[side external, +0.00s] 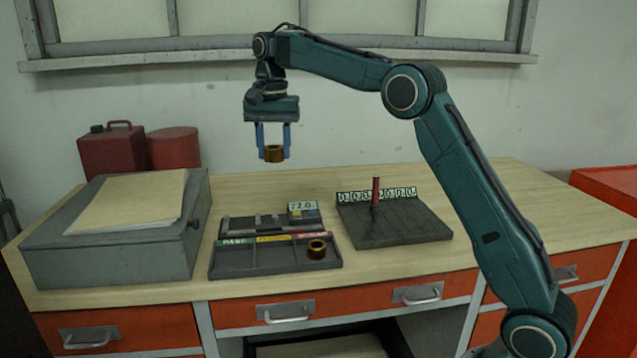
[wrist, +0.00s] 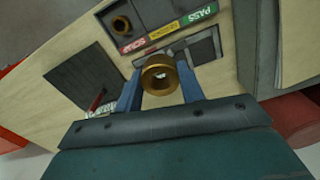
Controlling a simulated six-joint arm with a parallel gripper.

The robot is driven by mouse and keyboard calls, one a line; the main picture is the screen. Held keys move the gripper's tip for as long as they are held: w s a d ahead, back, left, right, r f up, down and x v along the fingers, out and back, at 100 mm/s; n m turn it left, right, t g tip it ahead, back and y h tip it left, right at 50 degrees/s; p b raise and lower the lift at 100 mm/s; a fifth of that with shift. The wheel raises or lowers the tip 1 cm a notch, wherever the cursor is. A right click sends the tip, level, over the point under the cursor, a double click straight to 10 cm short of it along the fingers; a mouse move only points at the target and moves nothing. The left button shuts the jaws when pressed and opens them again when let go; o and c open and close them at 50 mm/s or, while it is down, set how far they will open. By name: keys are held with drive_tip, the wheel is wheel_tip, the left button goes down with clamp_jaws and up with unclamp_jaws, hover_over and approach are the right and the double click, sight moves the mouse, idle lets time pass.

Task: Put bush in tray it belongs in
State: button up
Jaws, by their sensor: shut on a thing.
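My gripper (side external: 273,156) is shut on a brass bush (side external: 274,153), held high above the bench. In the wrist view the held bush (wrist: 159,76) sits between the blue fingers of my gripper (wrist: 158,88), with its bore facing the camera. A dark sorting tray (side external: 275,264) lies below on the bench. Its labels are green PASS (side external: 236,243), yellow (side external: 272,239), its word hard to read, and red SCRAP (wrist: 134,45).
Behind the tray stands a gauge fixture with a small display (side external: 302,208) that seems to read 72.0. To the right lies a dark board (side external: 400,226) with a red upright pin (side external: 376,190) and number cards. A grey box (side external: 120,240) with papers stands left.

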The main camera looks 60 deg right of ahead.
drive_tip(key=w+a+f+n, duration=0.1)
drive_tip(key=w+a+n, duration=0.1)
drive_tip(key=a, duration=0.9)
drive_tip(key=shift+w+a, duration=0.4)
drive_tip(key=shift+w, duration=0.2)
drive_tip(key=shift+f, duration=0.15)
hover_over(234, 263)
wheel_tip(234, 263, down, 16)
drive_tip(key=shift+r, duration=0.2)
drive_tip(key=shift+f, duration=0.15)
drive_tip(key=shift+f, duration=2)
drive_tip(key=shift+f, duration=0.1)
drive_tip(key=o, duration=0.9)
